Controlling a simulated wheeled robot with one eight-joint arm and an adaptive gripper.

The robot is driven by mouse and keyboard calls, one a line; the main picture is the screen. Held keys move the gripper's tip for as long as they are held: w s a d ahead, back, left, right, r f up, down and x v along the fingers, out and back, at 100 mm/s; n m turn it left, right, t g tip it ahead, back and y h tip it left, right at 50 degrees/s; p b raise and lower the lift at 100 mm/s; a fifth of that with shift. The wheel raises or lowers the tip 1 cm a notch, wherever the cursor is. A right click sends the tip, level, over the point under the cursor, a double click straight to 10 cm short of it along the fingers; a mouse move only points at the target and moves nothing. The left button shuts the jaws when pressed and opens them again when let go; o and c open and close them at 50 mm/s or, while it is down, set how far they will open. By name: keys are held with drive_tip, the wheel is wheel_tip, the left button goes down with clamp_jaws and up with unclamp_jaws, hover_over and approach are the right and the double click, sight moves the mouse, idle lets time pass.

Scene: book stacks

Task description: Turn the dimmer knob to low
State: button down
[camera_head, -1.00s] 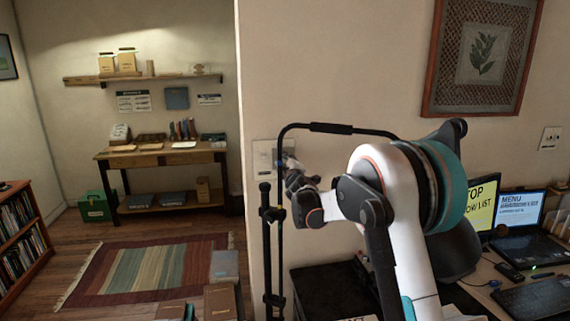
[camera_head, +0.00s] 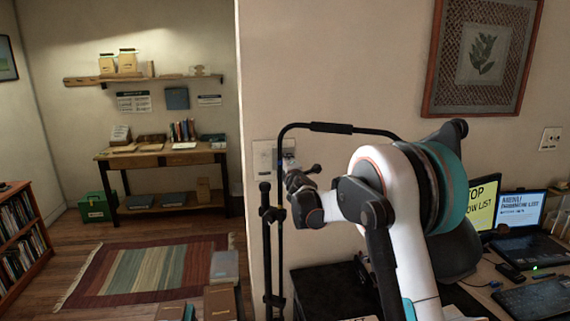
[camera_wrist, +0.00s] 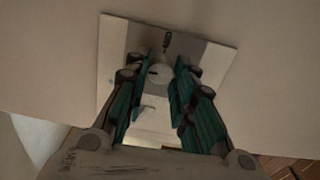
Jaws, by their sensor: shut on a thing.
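The dimmer's pale wall plate (camera_wrist: 112,48) fills the middle of the wrist view and shows beside my wrist in the head view (camera_head: 263,160). The round, light dimmer knob (camera_wrist: 160,71) stands out from the plate. My gripper (camera_wrist: 159,82) is shut on the knob, with one teal finger on each side of it. A small dark mark shows on the plate above the knob. In the head view, my gripper (camera_head: 289,164) is at the plate and the knob is hidden.
A black stand (camera_head: 267,230) with a curved bar rises close to my wrist. A desk with a laptop (camera_head: 522,212) and a yellow screen (camera_head: 483,204) lies at right. A framed picture (camera_head: 482,55) hangs above.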

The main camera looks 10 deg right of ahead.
drive_tip(key=c, duration=1.3)
unclamp_jaws()
drive_tip(key=shift+a, duration=0.1)
drive_tip(key=shift+c, duration=0.2)
drive_tip(key=s, duration=1.2)
